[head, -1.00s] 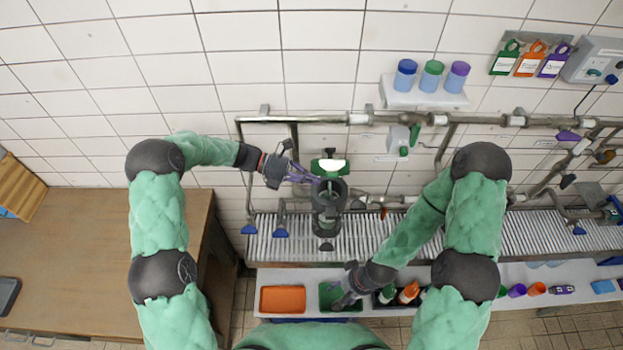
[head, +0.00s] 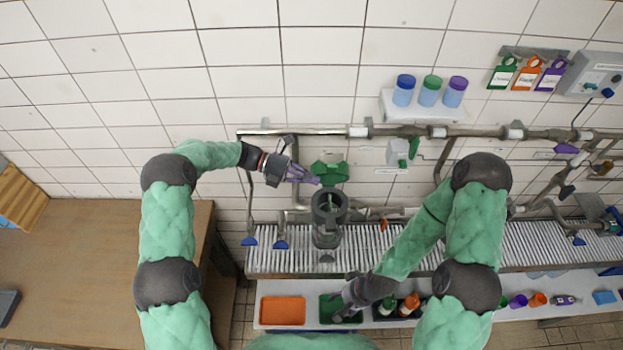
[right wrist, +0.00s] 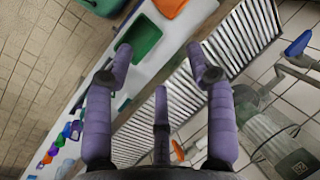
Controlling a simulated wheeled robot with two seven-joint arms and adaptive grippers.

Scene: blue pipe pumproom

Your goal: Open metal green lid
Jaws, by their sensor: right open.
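The green metal lid (head: 330,172) stands raised at the back of a dark grey round pipe housing (head: 328,228). The housing's mouth is uncovered, and its inside shows. My left gripper (head: 317,181) is beside the lid's left edge, above the back left of the housing's rim. Its purple fingers are small and seen edge-on, so I cannot tell whether they are open or touch the lid. My right gripper (head: 337,318) is low at the front, over the green tray (head: 327,304). In the right wrist view it (right wrist: 160,65) is open and empty, its fingers spread.
An orange tray (head: 282,311) and several bottles (head: 408,304) are on the front bench. Pipes (head: 300,132) run along the tiled wall. A slatted grate (head: 380,237) lies below them. Three lidded jars (head: 430,90) stand on a wall shelf. A wooden table (head: 80,270) is at left.

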